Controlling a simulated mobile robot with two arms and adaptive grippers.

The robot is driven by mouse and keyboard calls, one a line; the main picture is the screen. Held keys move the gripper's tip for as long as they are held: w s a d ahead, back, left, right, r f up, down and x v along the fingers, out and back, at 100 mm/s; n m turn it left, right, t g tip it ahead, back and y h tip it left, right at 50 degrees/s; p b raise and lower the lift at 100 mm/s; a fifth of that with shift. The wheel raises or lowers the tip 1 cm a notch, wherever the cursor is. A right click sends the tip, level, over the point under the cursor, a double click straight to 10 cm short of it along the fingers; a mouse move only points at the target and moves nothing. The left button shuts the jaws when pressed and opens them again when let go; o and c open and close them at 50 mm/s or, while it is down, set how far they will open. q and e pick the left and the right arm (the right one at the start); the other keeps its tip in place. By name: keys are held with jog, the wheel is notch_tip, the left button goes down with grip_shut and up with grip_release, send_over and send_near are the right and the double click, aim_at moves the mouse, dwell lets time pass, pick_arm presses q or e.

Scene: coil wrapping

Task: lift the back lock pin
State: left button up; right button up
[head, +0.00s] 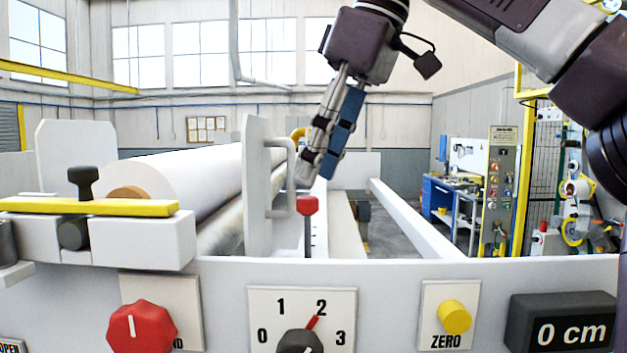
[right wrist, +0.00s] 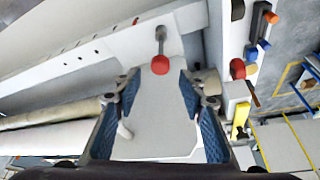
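A pin with a red knob (head: 308,205) and a thin dark shaft stands upright behind the front panel, beside the white plate with a handle. In the right wrist view the red knob (right wrist: 160,65) and its metal shaft show just beyond my fingertips, roughly midway between them. My right gripper (head: 318,172) points down above the red knob, slightly apart from it in the head view. In the right wrist view the right gripper (right wrist: 160,84) is open, blue pads apart, with nothing held. I cannot tell for sure that this pin is the back one. My left gripper is not in view.
A white plate with a handle (head: 262,190) stands close left of my fingers. A yellow bar (head: 120,207) with a black knob (head: 84,180) lies at the left, before a white roll (head: 185,180). The front panel carries a dial (head: 300,342) and a display (head: 562,330).

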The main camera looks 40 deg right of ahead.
jog(key=shift+v, duration=1.95)
jog(key=shift+s, duration=0.1)
